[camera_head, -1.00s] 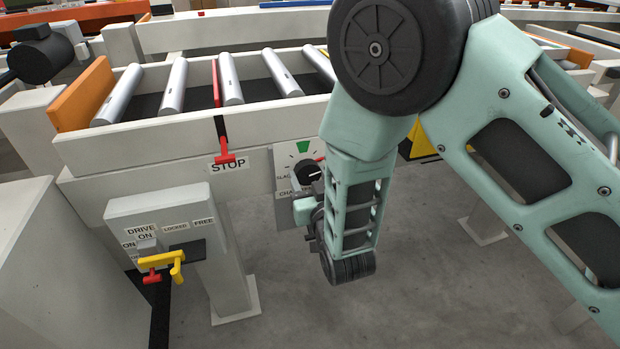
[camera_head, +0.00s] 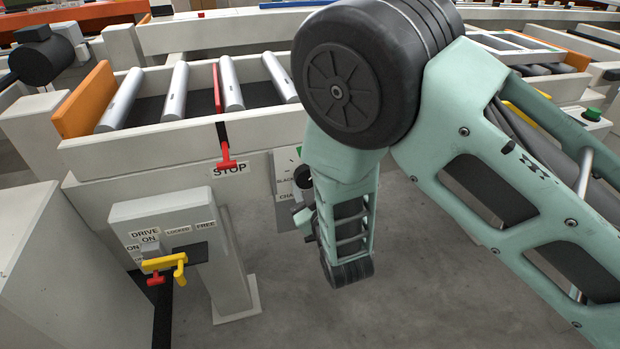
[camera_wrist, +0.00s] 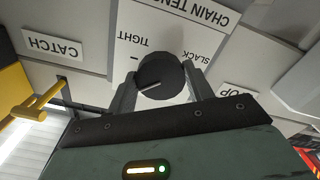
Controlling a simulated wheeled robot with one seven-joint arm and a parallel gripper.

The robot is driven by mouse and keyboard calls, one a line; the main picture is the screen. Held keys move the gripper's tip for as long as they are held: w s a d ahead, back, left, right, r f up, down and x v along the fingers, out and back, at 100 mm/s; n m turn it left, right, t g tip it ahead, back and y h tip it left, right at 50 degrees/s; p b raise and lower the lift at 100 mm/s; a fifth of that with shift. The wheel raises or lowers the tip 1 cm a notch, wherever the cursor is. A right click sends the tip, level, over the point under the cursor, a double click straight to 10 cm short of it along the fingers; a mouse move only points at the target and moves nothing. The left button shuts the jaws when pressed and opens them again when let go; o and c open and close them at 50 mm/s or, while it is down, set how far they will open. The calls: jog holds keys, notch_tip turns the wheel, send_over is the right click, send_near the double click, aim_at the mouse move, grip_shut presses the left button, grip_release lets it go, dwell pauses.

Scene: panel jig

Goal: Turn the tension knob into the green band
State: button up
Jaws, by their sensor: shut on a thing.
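The black tension knob (camera_wrist: 165,76) sits on a white plate lettered CHAIN TENSION, which appears upside down in the wrist view. My gripper (camera_wrist: 160,86) has one finger on each side of the knob and is shut on it. A pale line on the knob points to the lower left in that view. TIGHT lies to the knob's left and SLACK to its right. In the head view, a sliver of the green band (camera_head: 299,152) shows above the knob (camera_head: 302,177), beside my arm. The rest of the band is hidden, and the wrist view does not show it.
A red STOP handle (camera_head: 226,157) hangs on the conveyor frame left of the knob plate. Further left, a drive box (camera_head: 165,213) carries a yellow handle (camera_head: 165,262) and a red one (camera_head: 155,280). Open floor lies below the plate.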

jog(key=shift+d+r+n+p, duration=0.1)
jog(key=shift+n+p, duration=1.75)
jog(key=shift+n, duration=2.75)
jog(key=o, duration=1)
jog(key=shift+c, duration=0.2)
jog(key=p+v, duration=0.1)
jog(key=v, duration=1.6)
jog(key=shift+s, duration=0.25)
jog(key=shift+r, duration=0.1)
